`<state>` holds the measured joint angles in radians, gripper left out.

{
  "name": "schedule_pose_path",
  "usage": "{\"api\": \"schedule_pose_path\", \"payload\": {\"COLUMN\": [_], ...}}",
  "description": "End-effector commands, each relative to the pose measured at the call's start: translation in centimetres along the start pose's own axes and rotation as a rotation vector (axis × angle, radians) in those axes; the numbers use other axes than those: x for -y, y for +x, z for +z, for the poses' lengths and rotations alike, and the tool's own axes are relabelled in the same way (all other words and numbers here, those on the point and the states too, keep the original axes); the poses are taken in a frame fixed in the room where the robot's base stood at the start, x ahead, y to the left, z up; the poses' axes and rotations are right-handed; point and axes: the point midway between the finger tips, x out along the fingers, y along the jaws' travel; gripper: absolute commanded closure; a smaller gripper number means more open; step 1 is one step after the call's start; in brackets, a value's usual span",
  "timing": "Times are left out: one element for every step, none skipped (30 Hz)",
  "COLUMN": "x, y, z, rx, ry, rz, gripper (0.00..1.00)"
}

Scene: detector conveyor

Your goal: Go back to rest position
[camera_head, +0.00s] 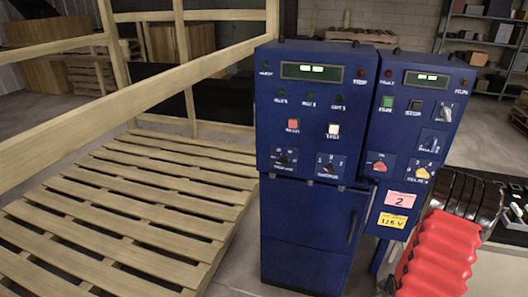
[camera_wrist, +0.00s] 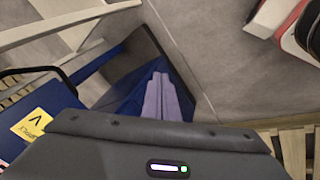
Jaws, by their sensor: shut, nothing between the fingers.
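My gripper (camera_wrist: 162,88) shows in the wrist view as two pale purple fingers side by side, closed against each other with nothing between them. The fingers point over a blue surface and the grey floor. In the head view, part of my arm with a red ribbed cover is at the lower right, and my fingers cannot be made out there. The blue control cabinet (camera_head: 308,222) stands at the centre with buttons, knobs and lit displays. Its yellow label (camera_head: 392,220) is close to my arm in the picture. A yellow label (camera_wrist: 31,125) also shows at the left of the wrist view.
Shelving (camera_head: 482,45) stands at the back right. Bare grey floor (camera_wrist: 225,70) shows in the wrist view, with red and black objects (camera_wrist: 290,20) at the upper right.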

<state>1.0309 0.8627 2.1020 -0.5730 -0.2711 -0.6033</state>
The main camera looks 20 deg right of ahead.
Motion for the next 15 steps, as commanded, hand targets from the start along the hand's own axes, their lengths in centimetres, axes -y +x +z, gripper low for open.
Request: {"api": "schedule_pose_path", "payload": {"x": [-0.1,0.0,0.1,0.2,0.3,0.5,0.6,0.8,1.0,1.2,1.4,1.7,1.9,2.1,2.4], "y": [-1.2,-1.9,-2.8,-3.4,-4.1,-5.0,-5.7,-6.3,-7.3,-8.0,-8.7,-9.6,-10.3,-11.1,-12.0], "z": [-0.6,-0.8,-1.1,-1.3,-1.6,-1.9,-2.2,-2.4,-2.9,-3.1,-3.4,-3.8,-4.1,-4.4,-4.8], "rx": [0.025,0.041,0.062,0.077,0.091,0.110,0.123,0.136,0.151,0.164,0.175,0.189,0.199,0.208,0.220], "ry": [0.024,0.042,0.064,0.083,0.099,0.121,0.137,0.153,0.173,0.189,0.203,0.223,0.237,0.250,0.268], "rz": [-0.005,-0.009,-0.015,-0.019,-0.021,-0.026,-0.029,-0.031,-0.034,-0.037,-0.039,-0.042,-0.044,-0.045,-0.047], "gripper": [1.00,1.00,1.00,1.00,1.00,1.00,1.00,1.00,1.00,1.00,1.00,1.00,1.00,1.00,1.00]}}
